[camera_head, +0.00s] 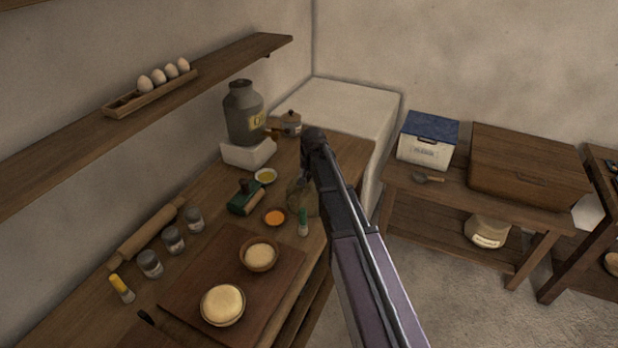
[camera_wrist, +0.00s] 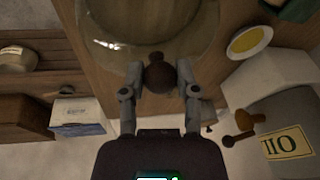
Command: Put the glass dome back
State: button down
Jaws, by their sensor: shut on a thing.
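The glass dome (camera_wrist: 150,35) is clear, with a dark round knob (camera_wrist: 158,76). In the wrist view my gripper (camera_wrist: 158,78) is shut on the knob, with a finger on each side. In the head view the dome (camera_head: 302,198) shows partly behind my arm, near the counter's front edge; my fingers are hidden there. I cannot tell whether its rim touches the counter. A wooden board (camera_head: 205,268) on the counter bears a bowl with pale contents (camera_head: 259,256) and a bowl of dough (camera_head: 223,304).
Close to the dome are a green-capped jar (camera_head: 303,223), an orange-filled dish (camera_head: 274,217), a green box (camera_head: 244,198) and a yellow-filled dish (camera_head: 265,177). The oil jug (camera_head: 243,112) stands behind. A shelf (camera_head: 70,140) overhangs the left. A low bench (camera_head: 450,190) stands right.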

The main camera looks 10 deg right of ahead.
jog(key=shift+f, duration=0.2)
jog(key=shift+c, duration=1.8)
grip_release()
jog(key=shift+r, duration=0.15)
jog(key=p+v, duration=1.1)
jog(key=v, duration=0.1)
jog(key=shift+s, duration=0.1)
jog(key=s+n+g, duration=0.3)
jog(key=s+n, duration=0.1)
jog(key=s, duration=2.1)
jog(key=shift+f+n, duration=0.3)
jog(key=shift+s, duration=0.1)
